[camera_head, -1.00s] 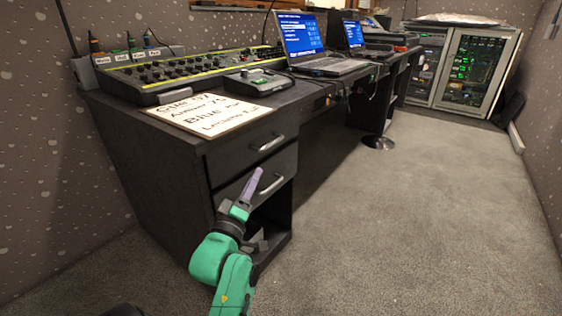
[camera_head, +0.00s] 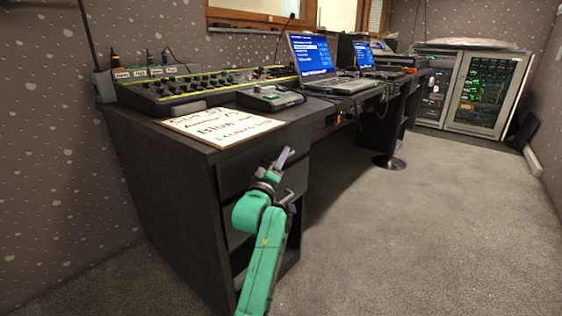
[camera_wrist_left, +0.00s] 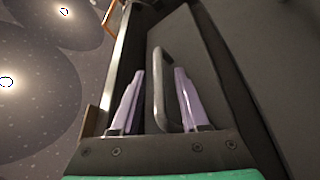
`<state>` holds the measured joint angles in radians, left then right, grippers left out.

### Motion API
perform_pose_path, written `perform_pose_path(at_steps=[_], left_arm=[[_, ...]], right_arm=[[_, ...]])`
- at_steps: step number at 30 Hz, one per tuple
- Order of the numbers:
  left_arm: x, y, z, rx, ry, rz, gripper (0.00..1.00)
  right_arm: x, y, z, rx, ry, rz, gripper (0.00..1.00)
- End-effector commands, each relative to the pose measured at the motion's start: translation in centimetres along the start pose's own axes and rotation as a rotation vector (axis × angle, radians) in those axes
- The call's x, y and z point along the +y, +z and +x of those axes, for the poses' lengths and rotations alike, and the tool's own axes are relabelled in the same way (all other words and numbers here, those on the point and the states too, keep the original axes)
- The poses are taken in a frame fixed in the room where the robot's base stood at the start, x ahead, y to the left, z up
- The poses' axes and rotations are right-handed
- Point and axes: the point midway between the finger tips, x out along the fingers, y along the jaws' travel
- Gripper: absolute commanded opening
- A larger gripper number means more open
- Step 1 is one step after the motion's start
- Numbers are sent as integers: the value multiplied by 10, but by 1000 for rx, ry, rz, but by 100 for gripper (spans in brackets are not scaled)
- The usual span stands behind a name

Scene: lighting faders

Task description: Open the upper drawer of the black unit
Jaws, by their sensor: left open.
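The black unit (camera_head: 178,195) is the drawer end of the dark desk. Its upper drawer (camera_head: 234,176) looks closed, and my left gripper (camera_head: 284,156) is in front of it, hiding its handle. In the left wrist view a grey bar handle (camera_wrist_left: 158,62) runs along the dark drawer front (camera_wrist_left: 196,62). The two pale purple fingers of my left gripper (camera_wrist_left: 159,76) are apart, one on each side of the handle. I cannot tell whether either finger touches it. My right gripper is not in view.
A paper sign (camera_head: 222,128) lies on the desk top above the drawers. A mixing console (camera_head: 200,88), a small control box (camera_head: 270,97) and laptops (camera_head: 312,60) stand on the desk. The carpet (camera_head: 420,220) to the right is clear, with a rack cabinet (camera_head: 487,90) at the back.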

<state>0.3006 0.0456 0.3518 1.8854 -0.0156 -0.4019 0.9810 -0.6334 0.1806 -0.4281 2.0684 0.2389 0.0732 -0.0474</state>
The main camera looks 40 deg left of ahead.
Motion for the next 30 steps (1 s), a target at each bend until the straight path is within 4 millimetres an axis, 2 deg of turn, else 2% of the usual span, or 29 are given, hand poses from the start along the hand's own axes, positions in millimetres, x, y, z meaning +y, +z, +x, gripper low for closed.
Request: perform_pose_path(at_steps=[6,8,9,10,30], left_arm=[[0,0,0,0,0,1,45],[0,0,0,0,0,1,22],[0,0,0,0,0,1,6],[0,0,0,0,0,1,0],[0,0,0,0,0,1,0]], right_arm=[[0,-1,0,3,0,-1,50],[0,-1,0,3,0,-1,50],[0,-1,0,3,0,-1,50],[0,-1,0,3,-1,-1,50],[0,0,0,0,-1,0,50]])
